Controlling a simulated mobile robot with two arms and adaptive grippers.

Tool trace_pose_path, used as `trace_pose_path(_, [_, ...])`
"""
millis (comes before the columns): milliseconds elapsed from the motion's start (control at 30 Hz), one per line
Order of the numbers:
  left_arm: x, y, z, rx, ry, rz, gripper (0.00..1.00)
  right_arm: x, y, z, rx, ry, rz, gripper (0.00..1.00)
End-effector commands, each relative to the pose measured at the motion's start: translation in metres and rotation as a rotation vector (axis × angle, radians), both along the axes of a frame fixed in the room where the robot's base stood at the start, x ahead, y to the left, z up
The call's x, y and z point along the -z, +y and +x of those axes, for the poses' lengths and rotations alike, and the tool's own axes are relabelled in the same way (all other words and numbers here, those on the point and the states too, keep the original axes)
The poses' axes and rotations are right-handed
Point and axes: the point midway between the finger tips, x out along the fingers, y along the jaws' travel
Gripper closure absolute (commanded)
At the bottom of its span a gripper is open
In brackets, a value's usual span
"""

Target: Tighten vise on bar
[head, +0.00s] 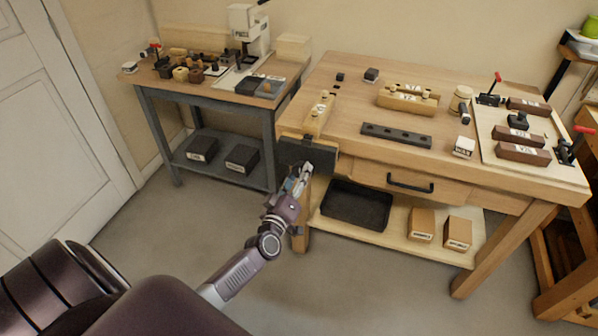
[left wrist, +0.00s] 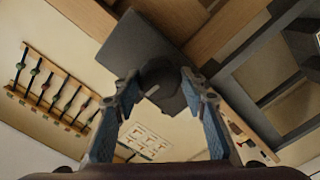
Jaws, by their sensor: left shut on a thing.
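The vise (head: 307,157) shows as a dark flat jaw plate on the front left corner of the wooden bench. In the left wrist view the dark plate (left wrist: 122,50) is above the fingers, with a dark round knob or screw end (left wrist: 160,80) in front of it. My left gripper (head: 302,176) is at the plate's front, its two fingers (left wrist: 160,92) shut on the round part from both sides. I cannot make out a bar between the vise jaws. A dark strip with holes (head: 396,135) lies on the bench top. My right gripper does not show.
Below are a drawer handle (head: 410,184) and a black bin (head: 356,206) on the lower shelf. A smaller grey bench (head: 222,98) stands to the left. The floor in front is clear.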

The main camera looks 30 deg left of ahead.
Motion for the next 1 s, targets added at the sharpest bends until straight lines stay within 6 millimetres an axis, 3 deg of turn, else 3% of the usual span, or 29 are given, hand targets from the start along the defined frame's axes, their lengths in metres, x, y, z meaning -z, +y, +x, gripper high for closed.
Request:
trace_pose_path(333, [-0.002,0.0,0.001,-0.001,0.057,0.232,0.82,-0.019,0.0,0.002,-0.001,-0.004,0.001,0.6])
trace_pose_path(767, [-0.001,0.0,0.001,0.0,0.065,0.27,0.82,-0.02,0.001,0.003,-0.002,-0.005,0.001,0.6])
trace_pose_path(1000, [-0.003,0.0,0.002,0.0,0.104,0.423,0.82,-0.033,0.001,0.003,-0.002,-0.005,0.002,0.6])
